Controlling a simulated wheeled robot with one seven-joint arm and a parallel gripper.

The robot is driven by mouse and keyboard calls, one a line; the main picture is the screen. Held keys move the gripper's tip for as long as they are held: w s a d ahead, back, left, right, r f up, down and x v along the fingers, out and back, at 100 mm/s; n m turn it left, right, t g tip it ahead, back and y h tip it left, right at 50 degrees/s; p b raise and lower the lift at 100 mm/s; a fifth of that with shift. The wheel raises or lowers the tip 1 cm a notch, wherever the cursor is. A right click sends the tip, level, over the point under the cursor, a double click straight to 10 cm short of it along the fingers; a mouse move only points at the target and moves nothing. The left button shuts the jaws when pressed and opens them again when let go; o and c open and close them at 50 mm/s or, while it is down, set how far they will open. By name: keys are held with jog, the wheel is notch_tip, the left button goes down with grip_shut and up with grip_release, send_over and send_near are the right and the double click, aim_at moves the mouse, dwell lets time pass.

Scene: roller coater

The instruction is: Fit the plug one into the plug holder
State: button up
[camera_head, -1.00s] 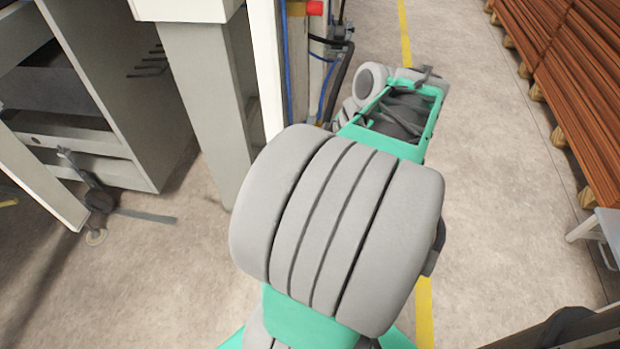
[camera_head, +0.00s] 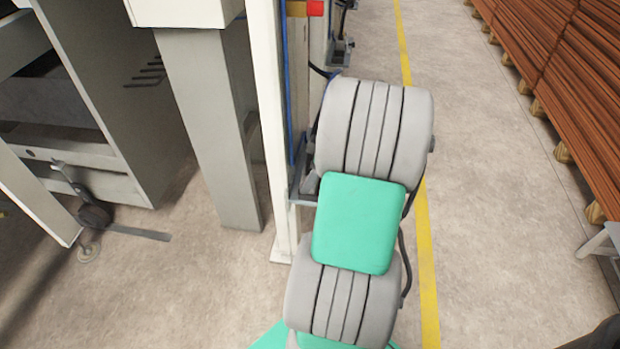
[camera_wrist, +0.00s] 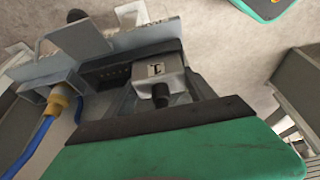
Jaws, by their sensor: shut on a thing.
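In the wrist view a light grey, boxy plug (camera_wrist: 158,73) with a dark "1" mark and a short black cable end sits between the fingers of my gripper (camera_wrist: 165,88). My gripper is shut on it. A light metal bracket (camera_wrist: 118,42) lies just beyond the plug; it looks like the plug holder, but I cannot tell for sure. A black strip with small holes (camera_wrist: 104,77) is left of the plug. Whether the plug touches or sits in the bracket is unclear. In the head view my arm hides the gripper and plug.
A blue cable with a brass-coloured fitting (camera_wrist: 60,98) is at the wrist view's left. In the head view, a white post (camera_head: 270,120) and grey cabinet (camera_head: 105,110) stand left of my arm. Brown stacked material (camera_head: 560,80) lies right. The floor between is free.

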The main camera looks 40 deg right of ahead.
jog(key=o, duration=1.7)
jog(key=shift+f, duration=0.1)
jog(key=p+v, duration=0.4)
jog(key=v, duration=0.8)
jog(key=shift+p, duration=0.3)
